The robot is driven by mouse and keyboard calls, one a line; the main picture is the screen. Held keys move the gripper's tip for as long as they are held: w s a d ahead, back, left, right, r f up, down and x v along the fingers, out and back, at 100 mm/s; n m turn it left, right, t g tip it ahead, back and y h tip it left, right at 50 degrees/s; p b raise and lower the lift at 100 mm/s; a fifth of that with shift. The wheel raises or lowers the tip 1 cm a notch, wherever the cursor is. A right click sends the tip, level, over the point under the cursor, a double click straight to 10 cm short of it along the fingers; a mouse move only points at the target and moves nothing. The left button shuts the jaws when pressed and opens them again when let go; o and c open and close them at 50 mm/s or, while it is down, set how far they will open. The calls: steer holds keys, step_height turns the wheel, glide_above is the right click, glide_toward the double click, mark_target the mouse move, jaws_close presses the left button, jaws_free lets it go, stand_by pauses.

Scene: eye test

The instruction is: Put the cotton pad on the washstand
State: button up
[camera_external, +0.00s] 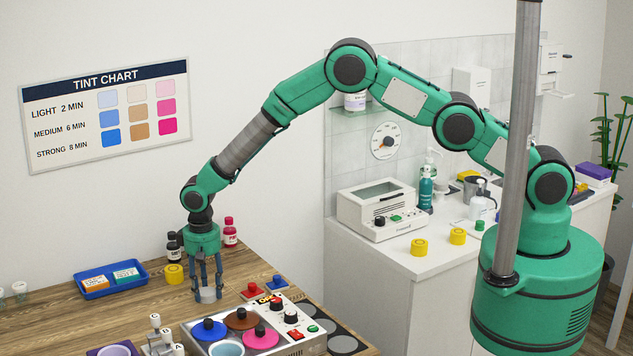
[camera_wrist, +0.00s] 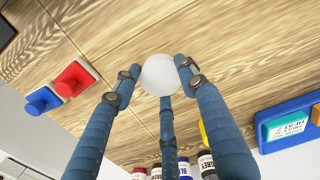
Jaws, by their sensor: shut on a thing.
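The cotton pad is a small white round piece (camera_wrist: 160,75) between the fingertips of my three-fingered gripper (camera_wrist: 160,80) in the wrist view. In the external view the pad (camera_external: 208,295) shows pale below my gripper (camera_external: 206,284), low over the wooden table. My gripper is shut on it. I cannot tell whether the pad touches the table. The white cabinet (camera_external: 375,285) with a tiled wall behind it, at right in the external view, appears to be the washstand. Its top front has bare room.
A device with coloured knobs (camera_external: 255,328) stands close to my gripper. A blue tray (camera_external: 108,279), a yellow pot (camera_external: 173,274) and small bottles (camera_external: 230,232) are near. On the cabinet stand a white appliance (camera_external: 376,208), yellow pots (camera_external: 418,247) and a green bottle (camera_external: 425,190).

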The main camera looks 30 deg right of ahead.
mark_target(207, 291)
step_height(207, 291, up, 10)
stand_by(0.9)
stand_by(0.6)
steer(key=shift+w, duration=0.1)
steer(key=w+d+r+b, duration=0.1)
steer(key=w+d, duration=0.4)
steer(key=d, duration=0.5)
steer(key=w+d+r+m+b, duration=0.1)
steer(key=w+d, duration=0.3)
steer(key=d, duration=0.7)
steer(key=w+d+r+b, duration=0.15)
steer(key=w+d, duration=0.35)
steer(key=d, duration=0.5)
steer(key=s+d+r+m+b, duration=0.1)
steer(key=s+d, duration=0.1)
steer(key=d, duration=1.6)
steer(key=s+d+r+b, duration=0.2)
steer(key=d, duration=1.6)
steer(key=shift+s+m, duration=0.15)
steer(key=shift+m, duration=0.25)
